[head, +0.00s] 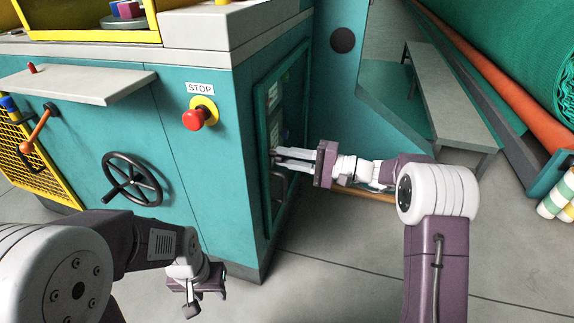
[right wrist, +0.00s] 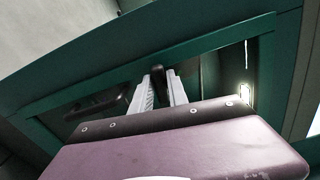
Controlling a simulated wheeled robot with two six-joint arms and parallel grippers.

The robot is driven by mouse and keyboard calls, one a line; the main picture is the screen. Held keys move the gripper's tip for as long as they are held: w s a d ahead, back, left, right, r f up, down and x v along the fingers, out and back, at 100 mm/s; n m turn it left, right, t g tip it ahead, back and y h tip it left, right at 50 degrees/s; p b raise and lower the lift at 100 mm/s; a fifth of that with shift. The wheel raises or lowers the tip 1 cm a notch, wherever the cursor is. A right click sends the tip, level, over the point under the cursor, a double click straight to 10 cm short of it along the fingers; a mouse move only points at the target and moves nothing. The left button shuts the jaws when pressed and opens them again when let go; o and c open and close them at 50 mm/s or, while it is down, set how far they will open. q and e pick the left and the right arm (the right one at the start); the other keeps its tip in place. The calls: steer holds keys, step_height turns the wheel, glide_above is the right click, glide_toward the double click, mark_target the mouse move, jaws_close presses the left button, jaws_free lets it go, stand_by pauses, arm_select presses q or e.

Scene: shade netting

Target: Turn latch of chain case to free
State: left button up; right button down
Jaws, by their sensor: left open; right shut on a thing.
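The chain case (head: 267,215) is the green-framed panel on the machine's right side; its frame also shows in the right wrist view (right wrist: 215,42). My right gripper (head: 277,156) reaches it from the right. In the right wrist view its two pale fingers (right wrist: 160,88) are shut on a small dark latch (right wrist: 157,73), whose end shows between the tips. In the head view the fingers largely hide the latch, and I cannot tell its turn angle. A dark handle (head: 281,186) is just below the fingers. My left gripper (head: 193,290) is open and empty, low before the machine.
A red stop button (head: 194,118), a black handwheel (head: 132,180) and an orange lever (head: 40,128) are on the machine's front. A grey bench (head: 440,95) and a green net roll (head: 520,40) stand at the right. The floor (head: 330,260) between my arms is clear.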

steer(key=shift+f+n+b, duration=0.15)
steer(key=shift+n+b, duration=0.55)
steer(key=c, duration=1.4)
jaws_free()
steer(key=shift+o, duration=0.2)
steer(key=p+v, duration=0.4)
steer(key=v, duration=0.5)
steer(key=shift+p, duration=0.3)
